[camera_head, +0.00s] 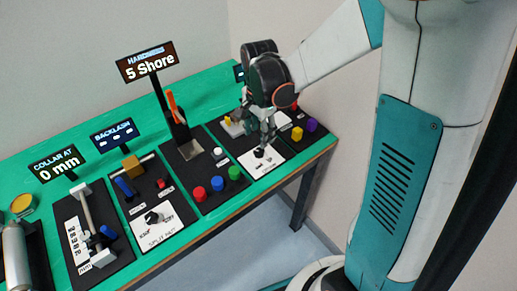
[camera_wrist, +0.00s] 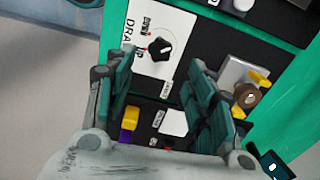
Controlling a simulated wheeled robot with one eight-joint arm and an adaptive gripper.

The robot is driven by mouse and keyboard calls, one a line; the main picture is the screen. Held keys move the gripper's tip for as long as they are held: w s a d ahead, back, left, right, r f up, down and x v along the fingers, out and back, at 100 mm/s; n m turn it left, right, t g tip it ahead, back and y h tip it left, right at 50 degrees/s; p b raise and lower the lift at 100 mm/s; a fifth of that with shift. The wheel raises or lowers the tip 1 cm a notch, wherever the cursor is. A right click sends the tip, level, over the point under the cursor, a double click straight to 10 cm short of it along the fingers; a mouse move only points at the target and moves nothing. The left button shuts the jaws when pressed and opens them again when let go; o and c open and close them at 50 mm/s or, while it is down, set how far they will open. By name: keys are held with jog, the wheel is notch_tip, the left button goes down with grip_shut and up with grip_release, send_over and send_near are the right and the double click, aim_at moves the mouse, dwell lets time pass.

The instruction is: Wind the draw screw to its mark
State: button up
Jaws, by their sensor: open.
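A black knob (camera_wrist: 159,47) with a red mark beside it sits on a white plate (camera_wrist: 183,22). The plate's lettering begins "DRA", and the rest is partly hidden. In the head view the knob (camera_head: 259,152) is on the panel right of the red, blue and green buttons. My gripper (camera_head: 265,137) is above this knob, pointing down. In the wrist view my gripper (camera_wrist: 161,60) is open, with a finger on each side and the knob just beyond the tips. I see no contact. I cannot read the mark's scale.
A yellow knob (camera_wrist: 262,79) and brown round piece (camera_wrist: 247,97) stand close to the right finger. A purple knob (camera_head: 312,125) is farther right. The "COLLAR AT 0 mm" display (camera_head: 56,164), "5 Shore" display (camera_head: 148,62) and another knobbed plate (camera_head: 163,231) lie left along the green bench.

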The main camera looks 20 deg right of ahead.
aim_at(259, 151)
notch_tip(259, 151, down, 8)
jog(key=shift+r+b, duration=0.15)
jog(key=shift+b, duration=1.05)
jog(key=c, duration=1.1)
